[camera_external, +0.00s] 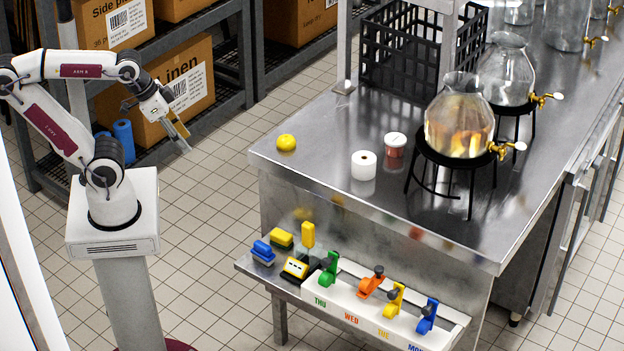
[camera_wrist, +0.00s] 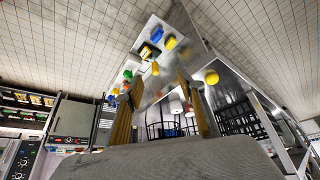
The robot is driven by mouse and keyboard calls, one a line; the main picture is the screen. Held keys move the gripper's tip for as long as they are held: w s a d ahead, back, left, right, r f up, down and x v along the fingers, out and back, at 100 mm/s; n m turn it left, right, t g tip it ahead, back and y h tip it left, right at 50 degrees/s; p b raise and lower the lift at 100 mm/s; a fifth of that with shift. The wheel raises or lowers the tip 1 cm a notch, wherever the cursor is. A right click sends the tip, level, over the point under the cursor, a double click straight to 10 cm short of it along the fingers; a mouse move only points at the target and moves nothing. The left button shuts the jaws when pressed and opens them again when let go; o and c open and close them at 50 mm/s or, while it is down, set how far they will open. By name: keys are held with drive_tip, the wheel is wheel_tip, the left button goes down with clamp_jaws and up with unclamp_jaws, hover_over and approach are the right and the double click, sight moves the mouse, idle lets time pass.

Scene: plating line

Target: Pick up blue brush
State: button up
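The blue brush (camera_external: 263,252) is a small blue block with a pale lower part. It lies at the left end of the low front shelf of the steel table, and a blue patch that looks like it shows near the top of the wrist view (camera_wrist: 155,32). My gripper (camera_external: 182,138) is in the air left of the table, well apart from the brush and higher than it. In the wrist view its two yellowish fingers (camera_wrist: 160,76) stand apart with nothing seen between them.
Yellow blocks (camera_external: 281,239) and a small yellow-black device (camera_external: 296,269) sit close to the brush. A white rack (camera_external: 385,305) holds coloured clips to their right. The steel tabletop (camera_external: 310,175) above carries a yellow ball (camera_external: 286,143), a white roll (camera_external: 363,165) and glass dispensers (camera_external: 460,120).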

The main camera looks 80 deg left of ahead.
drive_tip(key=w+a+f+n+g+y, duration=0.25)
drive_tip(key=a+f+g, duration=0.45)
drive_tip(key=a+f, duration=1.25)
drive_tip(key=w+a+f+m+t+h, duration=0.1)
drive_tip(key=a+f+m, duration=0.1)
drive_tip(key=f, duration=0.7)
drive_tip(key=a+f+m+h, duration=0.1)
drive_tip(key=a+f+m, duration=0.1)
drive_tip(key=f, duration=0.7)
drive_tip(key=w+d+f+m+t+h, duration=0.4)
drive_tip(key=d+f+t+h, duration=0.1)
drive_tip(key=d+f, duration=0.6)
drive_tip(key=w+d+r+m+t+h, duration=0.4)
drive_tip(key=w+d+r+t+h, duration=0.2)
drive_tip(key=r, duration=0.4)
drive_tip(key=shift+w+d+r, duration=0.2)
drive_tip(key=shift+w+d, duration=0.5)
drive_tip(key=shift+d, duration=0.05)
